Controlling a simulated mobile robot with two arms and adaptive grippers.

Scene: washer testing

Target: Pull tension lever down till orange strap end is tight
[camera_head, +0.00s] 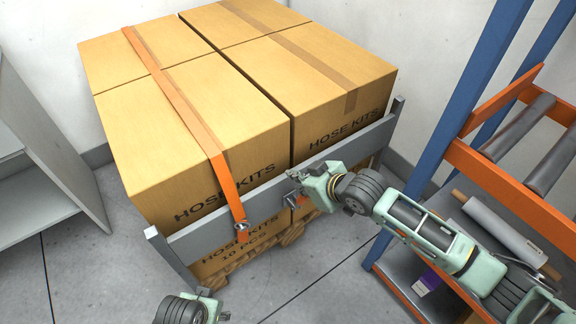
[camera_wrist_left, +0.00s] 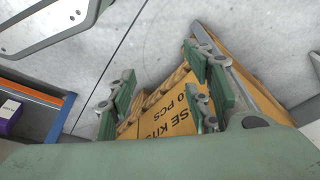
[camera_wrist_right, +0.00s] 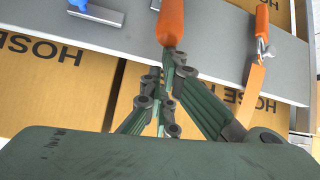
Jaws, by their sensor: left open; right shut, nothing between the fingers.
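The orange strap (camera_head: 190,110) runs over the cartons and down the front, past a metal fitting, to its hanging end (camera_head: 245,236). An orange lever handle (camera_wrist_right: 171,24) reaches close to the fingertips of my right gripper (camera_wrist_right: 165,78). That gripper (camera_head: 302,176) is shut and empty in front of the grey rail; contact with the lever cannot be told. My left gripper (camera_wrist_left: 160,95) is open and empty, low in front of the pallet, mostly cut off in the head view.
The grey rail (camera_head: 200,238) crosses the front of the stacked cartons (camera_head: 190,150). A blue-and-grey part (camera_wrist_right: 97,13) sits by the rail. A roller rack (camera_head: 500,180) stands at right, a grey shelf unit (camera_head: 45,190) at left. Floor at the front is clear.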

